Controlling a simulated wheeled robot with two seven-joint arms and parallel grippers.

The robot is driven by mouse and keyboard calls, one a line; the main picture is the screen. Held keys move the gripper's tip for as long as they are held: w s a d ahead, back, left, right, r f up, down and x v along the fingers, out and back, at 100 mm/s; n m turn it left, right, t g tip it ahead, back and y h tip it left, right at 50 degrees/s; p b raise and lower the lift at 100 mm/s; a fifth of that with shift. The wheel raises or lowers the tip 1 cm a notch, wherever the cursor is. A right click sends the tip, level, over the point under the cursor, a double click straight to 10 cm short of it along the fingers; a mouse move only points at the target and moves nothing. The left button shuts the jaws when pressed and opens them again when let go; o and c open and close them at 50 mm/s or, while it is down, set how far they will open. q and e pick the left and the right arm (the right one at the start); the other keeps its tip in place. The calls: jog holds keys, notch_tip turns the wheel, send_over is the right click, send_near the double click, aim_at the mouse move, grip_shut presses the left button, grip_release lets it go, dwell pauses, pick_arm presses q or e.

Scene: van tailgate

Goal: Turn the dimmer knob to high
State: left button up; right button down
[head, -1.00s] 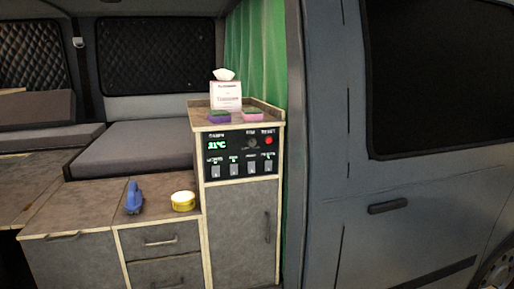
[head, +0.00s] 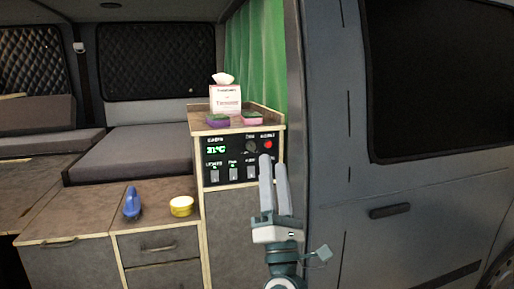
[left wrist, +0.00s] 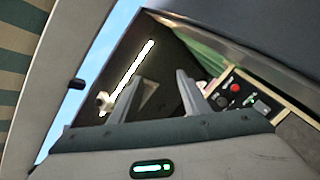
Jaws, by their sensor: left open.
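The dimmer knob (head: 251,146) is a small dark round knob on the black control panel (head: 226,148), just left of a red button (head: 268,144). The knob's exact setting is too small to read. My left gripper (head: 273,167) is open and empty, pointing up in front of the panel's right side, below and right of the knob; it covers the rightmost switch. In the left wrist view, the panel with the red button (left wrist: 235,87) and the dark knob (left wrist: 222,101) lies at the right, beyond the open fingers (left wrist: 163,92). My right gripper is out of view.
A tissue box (head: 226,98) and two sponges (head: 218,121) stand on the cabinet above the panel. A blue object (head: 132,202) and a yellow tin (head: 181,206) sit on the lower counter at left. The van's side door (head: 400,180) is close on the right.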

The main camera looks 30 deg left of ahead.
pick_arm(q)
jog(key=w+a+f+n+g+h, duration=0.2)
jog(key=w+a+n+g, duration=0.3)
jog(key=w+n+g, duration=0.4)
jog(key=n+h, duration=0.1)
jog(key=n, duration=0.2)
jog(key=shift+w+a+g+h, duration=0.25)
jog(key=shift+a+g+h, duration=0.05)
jog(key=shift+g+h, duration=0.1)
jog(key=shift+s, duration=0.15)
